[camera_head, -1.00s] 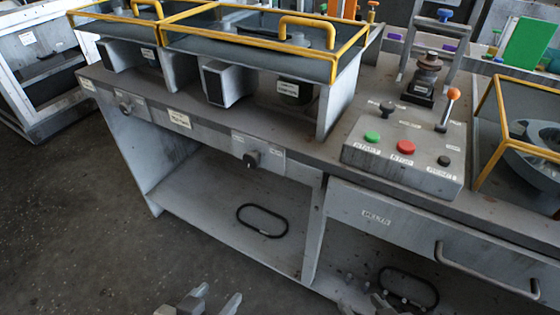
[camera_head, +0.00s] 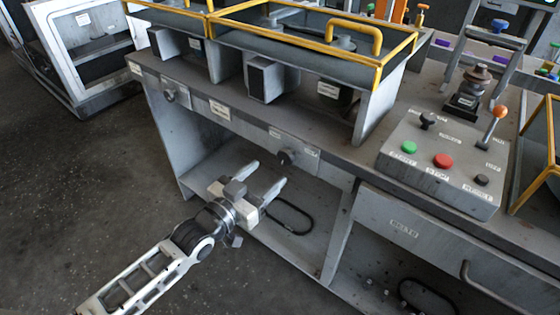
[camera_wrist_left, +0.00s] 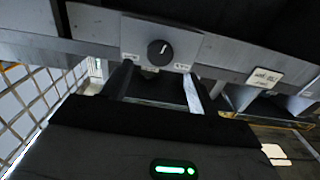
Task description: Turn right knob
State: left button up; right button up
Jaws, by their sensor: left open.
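The right knob (camera_head: 287,157) is a small black round knob on a grey plate on the bench's front rail, with small labels above it in the head view. In the left wrist view the knob (camera_wrist_left: 160,53) shows at upper middle with a pale pointer mark. A second, left knob (camera_head: 170,95) sits further left on the rail. My left gripper (camera_head: 265,176) is open and empty, its two fingers pointing toward the rail, below and a little left of the right knob and apart from it. Its fingers also show in the left wrist view (camera_wrist_left: 155,90). My right gripper is out of view.
A control box (camera_head: 440,160) with green, red and black buttons and an orange-tipped lever stands on the bench at right. Yellow-railed guards (camera_head: 300,15) stand above the rail. A black loop (camera_head: 290,218) lies on the lower shelf. A drawer (camera_head: 420,240) is at lower right.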

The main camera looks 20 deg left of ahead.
aim_at(284, 159)
pick_arm(q)
jog(key=x, duration=0.6)
jog(key=shift+w, duration=0.1)
jog(key=shift+c, duration=0.2)
jog(key=c, duration=0.9)
